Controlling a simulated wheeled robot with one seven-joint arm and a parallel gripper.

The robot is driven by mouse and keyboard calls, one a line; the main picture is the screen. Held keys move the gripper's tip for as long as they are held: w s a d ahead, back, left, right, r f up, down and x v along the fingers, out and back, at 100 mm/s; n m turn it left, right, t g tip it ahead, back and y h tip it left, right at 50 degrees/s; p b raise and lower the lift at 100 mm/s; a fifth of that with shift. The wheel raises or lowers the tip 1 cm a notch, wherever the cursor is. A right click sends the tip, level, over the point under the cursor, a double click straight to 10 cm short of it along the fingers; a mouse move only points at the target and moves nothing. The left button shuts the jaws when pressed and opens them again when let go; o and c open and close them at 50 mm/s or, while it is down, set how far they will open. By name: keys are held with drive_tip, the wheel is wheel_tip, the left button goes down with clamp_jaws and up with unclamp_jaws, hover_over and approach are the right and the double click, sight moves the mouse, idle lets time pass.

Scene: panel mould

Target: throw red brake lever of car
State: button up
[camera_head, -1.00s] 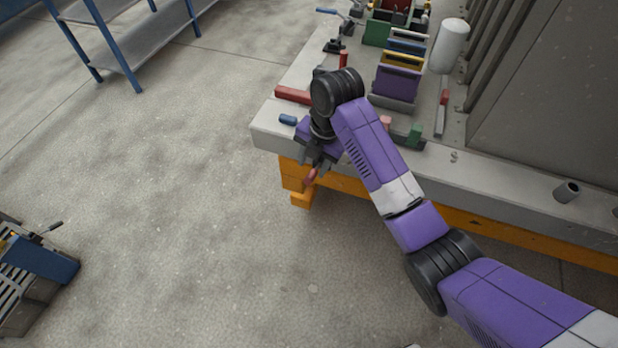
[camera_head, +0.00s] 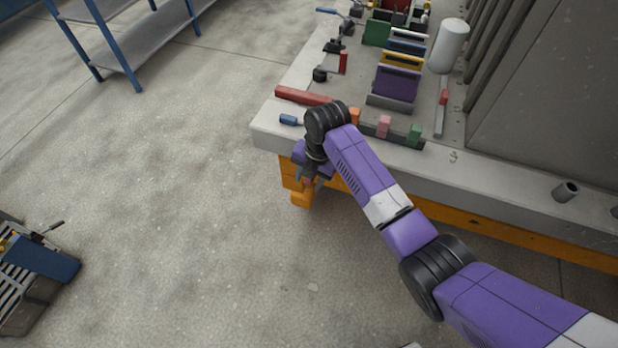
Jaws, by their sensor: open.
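My gripper (camera_head: 309,178) is open and points down beside the near left corner of the grey-topped car (camera_head: 268,140), at the level of its orange frame. In the earlier frame, a red handle end, likely the brake lever, showed just by the fingers. Now the fingers and wrist cover most of that spot, and only a small reddish patch shows between or behind them. I cannot tell whether the fingers touch the lever, or its angle.
On the car top lie a long red bar (camera_head: 303,96), a small blue-handled piece (camera_head: 290,119) and several coloured blocks. A tall grey panel (camera_head: 560,90) stands at the right. A blue rack (camera_head: 130,45) and a dark cart (camera_head: 38,262) stand left. The floor between is clear.

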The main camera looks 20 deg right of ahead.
clamp_jaws()
idle(1.3)
